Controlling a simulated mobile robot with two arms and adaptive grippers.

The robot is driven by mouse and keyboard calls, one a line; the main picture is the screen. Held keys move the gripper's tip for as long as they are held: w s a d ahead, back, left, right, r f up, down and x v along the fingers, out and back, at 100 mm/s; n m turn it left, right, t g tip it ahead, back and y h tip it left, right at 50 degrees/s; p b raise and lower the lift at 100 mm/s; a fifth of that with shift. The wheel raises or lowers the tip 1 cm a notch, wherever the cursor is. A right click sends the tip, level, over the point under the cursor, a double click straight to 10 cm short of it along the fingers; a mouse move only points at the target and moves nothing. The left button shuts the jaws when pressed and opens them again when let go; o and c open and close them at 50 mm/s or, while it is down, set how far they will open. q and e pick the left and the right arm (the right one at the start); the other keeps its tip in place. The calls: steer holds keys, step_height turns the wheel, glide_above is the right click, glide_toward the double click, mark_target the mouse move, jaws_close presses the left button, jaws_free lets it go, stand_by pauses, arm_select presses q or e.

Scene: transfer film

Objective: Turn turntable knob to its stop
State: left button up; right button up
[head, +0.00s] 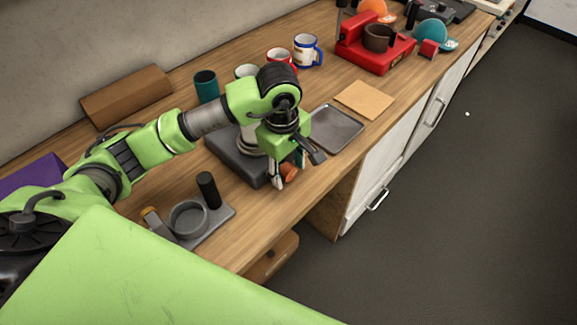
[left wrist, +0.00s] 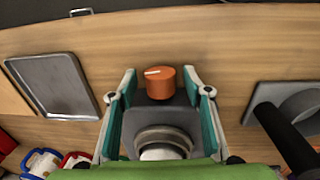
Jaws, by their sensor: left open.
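The turntable (head: 227,158) is a dark grey block on the wooden counter, with a light round platter on top partly hidden by my arm. Its orange knob (head: 289,171) is at the front edge; in the left wrist view the knob (left wrist: 160,83) shows a white mark pointing left. My left gripper (head: 288,176) is over the front of the turntable, pointing down. In the left wrist view its fingers (left wrist: 160,85) are open, one on each side of the knob, with gaps between. My right gripper is not in view.
A grey tray (head: 336,130) lies right of the turntable, beside a tan board (head: 365,99). A grey stand with a ring and black handle (head: 190,218) is at left. Mugs (head: 307,50) and a red machine (head: 366,57) stand farther back. Floor is clear at right.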

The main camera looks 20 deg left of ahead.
arm_select(q)
steer(key=c, duration=1.1)
steer(key=shift+w+g, duration=0.1)
steer(key=shift+g, duration=0.2)
steer(key=shift+w+d+f+g+y+b, duration=0.1)
steer(key=shift+w+g+y+b, duration=0.1)
steer(key=shift+g+y+b, duration=0.5)
steer(key=shift+w+g+b, duration=0.1)
steer(key=shift+g+b, duration=0.2)
steer(key=shift+g, duration=1.2)
steer(key=shift+w+d+g+y+p, duration=0.1)
steer(key=shift+g+y+p, duration=0.4)
steer(key=shift+g+p, duration=0.15)
